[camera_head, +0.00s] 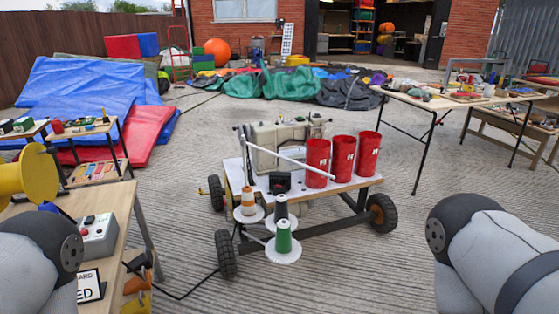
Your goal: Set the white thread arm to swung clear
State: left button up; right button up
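The white thread arm (292,160) is a thin white rod. It slants from the upper left down to the right, across the front of a cream sewing machine (267,138), and its right end overlaps the first red canister (317,155) in the picture. I cannot tell whether it touches the canister. The machine stands on a white-topped wheeled cart (352,184) in the middle of the view. Rounded grey links of my two arms show at the lower left and lower right, apart from the cart. Neither gripper shows.
Two more red canisters stand at the cart's right. A wooden table (118,205) with a grey switch box (98,238) is at left. Paving right of the cart is clear.

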aim_at(243, 143)
jog(key=i+l, duration=0.45)
jog(key=i, duration=0.15)
jog(key=i+l+z, duration=0.1)
jog(key=i+l, duration=0.35)
jog(key=i, duration=0.2)
